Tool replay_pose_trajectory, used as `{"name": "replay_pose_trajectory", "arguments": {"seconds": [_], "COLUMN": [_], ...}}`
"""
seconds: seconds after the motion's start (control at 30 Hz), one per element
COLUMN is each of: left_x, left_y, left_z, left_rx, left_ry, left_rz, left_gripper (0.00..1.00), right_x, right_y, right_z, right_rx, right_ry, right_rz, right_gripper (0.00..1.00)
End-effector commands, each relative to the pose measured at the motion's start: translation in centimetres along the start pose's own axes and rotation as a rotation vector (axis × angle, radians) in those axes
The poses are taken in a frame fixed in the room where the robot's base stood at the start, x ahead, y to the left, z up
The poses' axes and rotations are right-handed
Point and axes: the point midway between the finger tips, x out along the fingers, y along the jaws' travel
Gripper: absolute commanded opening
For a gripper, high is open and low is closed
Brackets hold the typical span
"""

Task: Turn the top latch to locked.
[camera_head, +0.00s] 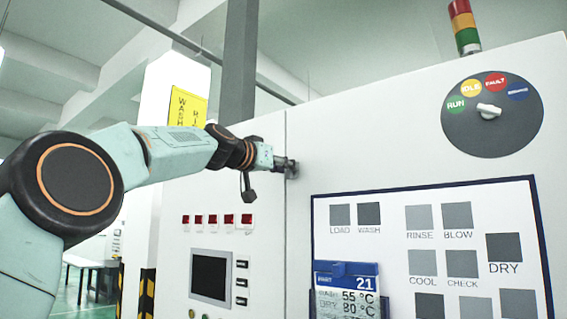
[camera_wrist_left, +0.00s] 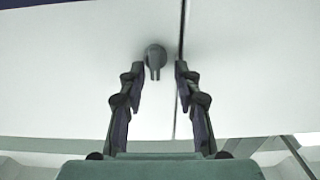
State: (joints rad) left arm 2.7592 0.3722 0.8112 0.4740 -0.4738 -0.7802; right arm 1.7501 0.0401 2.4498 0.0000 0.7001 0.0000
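The top latch (camera_wrist_left: 155,58) is a small dark grey knob with a round base and a short handle on the white cabinet front, beside a vertical seam. In the wrist view its handle points down the picture. My left gripper (camera_wrist_left: 160,70) is open, with one fingertip on each side of the latch and gaps showing; I cannot tell whether the handle is between the pads in depth. In the head view my left gripper (camera_head: 281,163) is up at the cabinet front and largely covers the latch (camera_head: 292,171). My right gripper is in neither view.
The white cabinet (camera_head: 400,150) fills the right side. It carries a mode dial (camera_head: 490,115), a board of grey squares (camera_head: 440,235), a blue-topped card (camera_head: 346,285) and a small screen (camera_head: 210,277). A signal tower (camera_head: 464,25) stands on top.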

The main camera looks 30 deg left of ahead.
Motion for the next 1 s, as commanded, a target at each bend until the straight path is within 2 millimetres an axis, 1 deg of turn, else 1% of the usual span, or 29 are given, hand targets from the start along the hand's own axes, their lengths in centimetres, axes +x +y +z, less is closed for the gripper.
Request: {"name": "replay_pose_trajectory", "arguments": {"seconds": [0.27,0.37,0.67,1.0], "left_x": [0.22,0.21,0.23,0.24], "left_y": [0.08,0.07,0.06,0.11], "left_z": [0.09,0.10,0.22,0.25], "left_rx": [0.001,0.001,0.001,0.031], "left_ry": [-0.001,-0.001,-0.003,-0.003], "left_rz": [0.001,0.001,0.001,0.001], "left_gripper": [0.33,0.26,0.01,0.00], "right_x": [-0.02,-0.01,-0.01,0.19], "right_y": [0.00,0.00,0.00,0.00], "right_z": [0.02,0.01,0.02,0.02], "right_rx": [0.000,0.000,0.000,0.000], "right_ry": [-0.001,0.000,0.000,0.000], "right_rz": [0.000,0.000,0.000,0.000], "right_gripper": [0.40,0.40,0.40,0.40]}}
